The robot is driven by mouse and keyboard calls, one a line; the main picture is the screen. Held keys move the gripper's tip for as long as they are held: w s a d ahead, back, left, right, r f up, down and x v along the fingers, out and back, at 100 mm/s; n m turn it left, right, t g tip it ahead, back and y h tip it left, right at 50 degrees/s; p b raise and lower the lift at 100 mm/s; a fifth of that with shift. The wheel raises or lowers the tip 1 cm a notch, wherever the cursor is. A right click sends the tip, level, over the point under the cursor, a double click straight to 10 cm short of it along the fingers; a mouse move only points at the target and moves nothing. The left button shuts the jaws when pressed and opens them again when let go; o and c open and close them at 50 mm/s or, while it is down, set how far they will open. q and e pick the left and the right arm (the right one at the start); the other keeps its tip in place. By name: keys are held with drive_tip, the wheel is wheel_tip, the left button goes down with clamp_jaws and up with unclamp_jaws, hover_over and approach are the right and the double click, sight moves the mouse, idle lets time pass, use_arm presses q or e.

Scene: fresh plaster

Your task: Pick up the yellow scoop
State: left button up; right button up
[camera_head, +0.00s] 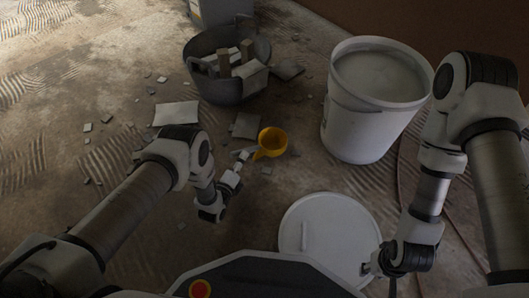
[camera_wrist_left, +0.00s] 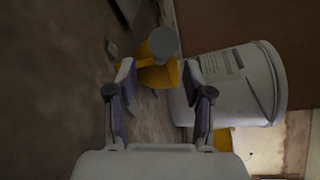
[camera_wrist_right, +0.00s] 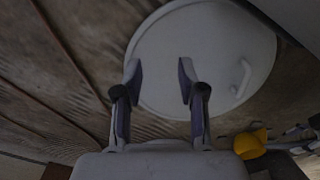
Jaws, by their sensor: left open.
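The yellow scoop (camera_head: 270,142) lies on the dirty floor near the middle of the head view, left of the white bucket. My left gripper (camera_head: 243,158) is beside the scoop, on its left. In the left wrist view the yellow scoop (camera_wrist_left: 158,75) shows between and just beyond the open fingers (camera_wrist_left: 155,80), partly covered by a grey round end. I cannot tell whether the fingers touch it. My right gripper (camera_wrist_right: 160,72) is open and empty over the white lid (camera_wrist_right: 205,60). The scoop also shows at the lower right of the right wrist view (camera_wrist_right: 250,145).
A white bucket (camera_head: 352,130) of pale plaster stands right of the scoop. A dark tub (camera_head: 215,88) with rubble stands behind. The round lid (camera_head: 325,225) lies in front. Broken pieces, such as a pale slab (camera_head: 177,113), are scattered left of the scoop.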

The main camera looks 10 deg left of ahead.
sight(258, 149)
use_arm(q)
drive_tip(key=b+x, duration=0.3)
drive_tip(key=x, duration=0.1)
drive_tip(key=shift+w+a+f, duration=0.1)
drive_tip(key=shift+w+a, duration=0.05)
drive_tip(key=shift+w, duration=0.25)
drive_tip(key=shift+r, duration=0.25)
drive_tip(key=shift+c, duration=0.4)
clamp_jaws()
